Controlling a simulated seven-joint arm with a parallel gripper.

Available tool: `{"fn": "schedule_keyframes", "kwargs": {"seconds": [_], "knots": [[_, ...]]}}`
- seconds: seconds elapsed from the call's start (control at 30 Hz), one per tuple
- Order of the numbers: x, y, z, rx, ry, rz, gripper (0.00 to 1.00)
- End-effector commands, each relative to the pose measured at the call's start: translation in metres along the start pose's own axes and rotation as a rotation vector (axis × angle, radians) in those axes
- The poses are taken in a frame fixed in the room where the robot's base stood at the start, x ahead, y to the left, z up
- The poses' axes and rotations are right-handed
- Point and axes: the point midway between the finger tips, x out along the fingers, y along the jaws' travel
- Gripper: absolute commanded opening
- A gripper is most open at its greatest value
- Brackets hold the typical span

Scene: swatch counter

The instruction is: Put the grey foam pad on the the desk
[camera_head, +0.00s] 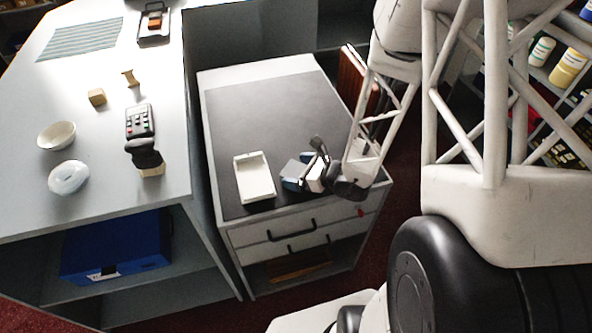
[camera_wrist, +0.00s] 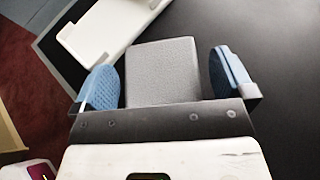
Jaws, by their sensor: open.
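The grey foam pad (camera_wrist: 162,72) is a light grey block on the dark top of a drawer unit (camera_head: 262,105). In the head view the pad (camera_head: 290,170) shows partly beside my gripper (camera_head: 304,180). In the wrist view my gripper (camera_wrist: 165,82) is open, with its blue fingers on either side of the pad. A gap shows at the right finger; the left finger is close to the pad, and I cannot tell if it touches. The pad's near end is hidden by the gripper body. I cannot tell which surface is the desk.
A white tray (camera_head: 240,190) lies left of the pad; it also shows in the wrist view (camera_wrist: 88,42). A pale counter (camera_head: 90,200) at left holds bowls (camera_head: 56,135), a card terminal (camera_head: 139,121) and small blocks (camera_head: 97,97). The drawer unit's rear top is clear.

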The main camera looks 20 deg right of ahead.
Motion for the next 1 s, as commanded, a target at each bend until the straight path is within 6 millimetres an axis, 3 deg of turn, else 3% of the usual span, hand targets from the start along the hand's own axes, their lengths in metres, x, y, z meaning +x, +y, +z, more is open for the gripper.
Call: {"fn": "schedule_keyframes", "kwargs": {"seconds": [1.0], "knots": [[-0.089, 0.000, 0.000, 0.001, 0.000, -0.002, 1.00]]}}
